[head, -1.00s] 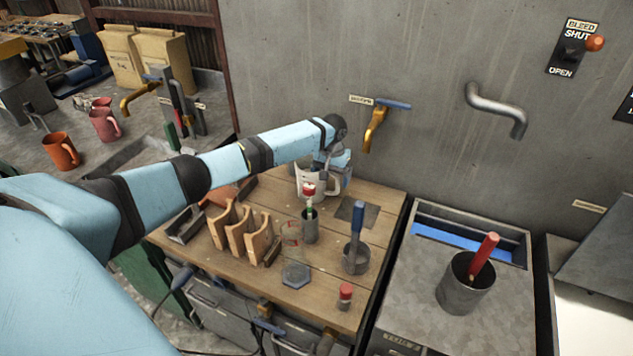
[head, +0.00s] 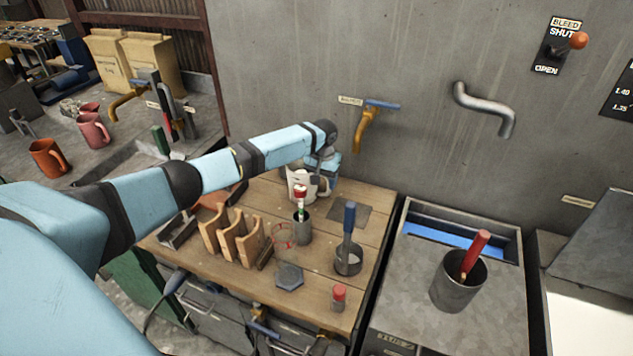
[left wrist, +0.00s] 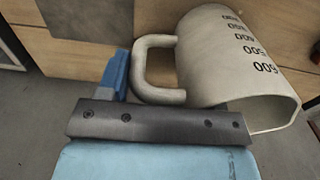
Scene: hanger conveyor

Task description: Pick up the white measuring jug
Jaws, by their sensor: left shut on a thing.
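The white measuring jug (head: 301,184) stands at the back of the wooden bench in the head view, partly hidden by a red-topped item in front of it. In the left wrist view the jug (left wrist: 225,60) shows dark numbers on its side, with its handle towards the left. My left gripper (head: 322,176) is at the jug's right side in the head view, shut on it. In the left wrist view one blue finger of the gripper (left wrist: 150,78) shows just outside the handle; the other finger is hidden. My right gripper is in neither view.
A yellow tap (head: 366,130) juts from the wall behind. A dark plate (head: 349,209) lies right of the jug.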

